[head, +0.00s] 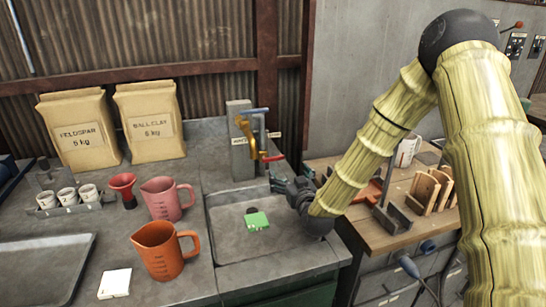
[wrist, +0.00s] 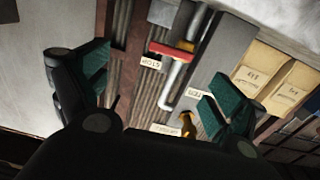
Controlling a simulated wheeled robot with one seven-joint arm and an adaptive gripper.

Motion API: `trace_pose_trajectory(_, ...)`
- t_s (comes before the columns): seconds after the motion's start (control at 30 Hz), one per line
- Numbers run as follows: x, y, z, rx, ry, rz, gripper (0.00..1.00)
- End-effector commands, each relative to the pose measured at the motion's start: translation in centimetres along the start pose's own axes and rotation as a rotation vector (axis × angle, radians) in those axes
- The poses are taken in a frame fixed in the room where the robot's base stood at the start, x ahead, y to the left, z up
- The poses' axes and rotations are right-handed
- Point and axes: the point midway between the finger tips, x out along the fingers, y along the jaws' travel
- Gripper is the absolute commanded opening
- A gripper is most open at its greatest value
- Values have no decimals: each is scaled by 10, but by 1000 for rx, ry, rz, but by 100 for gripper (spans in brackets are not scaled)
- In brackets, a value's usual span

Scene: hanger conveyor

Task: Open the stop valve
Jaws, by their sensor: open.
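The stop valve shows in the wrist view as a red lever handle (wrist: 172,50) on a pale pipe, with a label reading STOP (wrist: 151,63) beside it. In the head view a red handle (head: 274,158) shows at the back right of the sink, just beyond my gripper (head: 281,180). In the wrist view my gripper (wrist: 163,80) is open and empty, its green-padded fingers on either side of the red handle and pipe. I cannot tell how far the handle is in depth; no contact shows. My gripper's body hides part of the view below.
A grey post (head: 240,145) with a blue handle and brass tap (head: 251,138) stands behind the sink (head: 223,222). A green sponge-like block (head: 257,221) lies in the sink. Pink (head: 162,199) and orange (head: 161,250) jugs stand left. A wooden bench (head: 400,228) is right.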

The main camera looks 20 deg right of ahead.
Motion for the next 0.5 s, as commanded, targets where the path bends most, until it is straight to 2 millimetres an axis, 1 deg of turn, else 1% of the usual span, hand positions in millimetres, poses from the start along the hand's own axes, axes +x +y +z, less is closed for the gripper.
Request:
trace_pose_trajectory(0.03,8,-7,-1,-1,1,-8,95)
trace_pose_trajectory(0.1,20,-14,-1,-1,2,-16,95)
trace_pose_trajectory(0.2,38,-20,-2,-1,2,-23,95)
trace_pose_trajectory(0.4,71,-23,-2,-1,1,-26,95)
trace_pose_trajectory(0.5,85,-23,-2,-1,2,-26,95)
